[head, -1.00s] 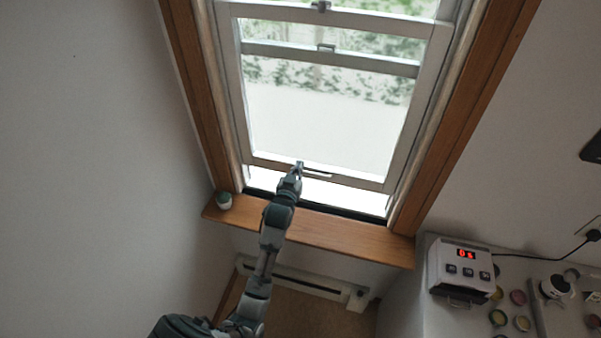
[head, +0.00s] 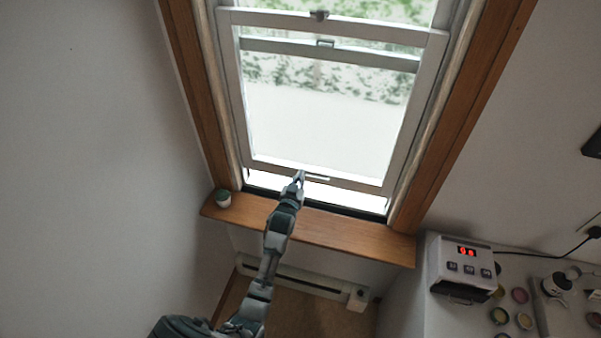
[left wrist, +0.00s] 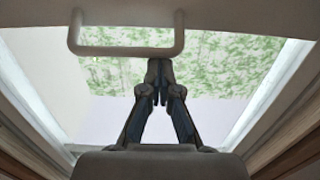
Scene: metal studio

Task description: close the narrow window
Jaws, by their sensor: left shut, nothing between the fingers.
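The narrow window has a pale sliding sash (head: 350,183) in a wooden frame. The sash is partly raised, with a bright strip of open gap between its bottom rail and the dark track at the sill. A small light handle (head: 317,177) is on the bottom rail; in the left wrist view the handle (left wrist: 125,50) is a white bar across the top. My left gripper (head: 299,176) is shut and empty at the bottom rail, beside the handle's left end. In the left wrist view its fingertips (left wrist: 158,80) are together close to the handle; contact is unclear. My right gripper is out of view.
A heater (head: 300,281) is below. A white device with a red display (head: 463,265) and several small round items stand on the counter at right.

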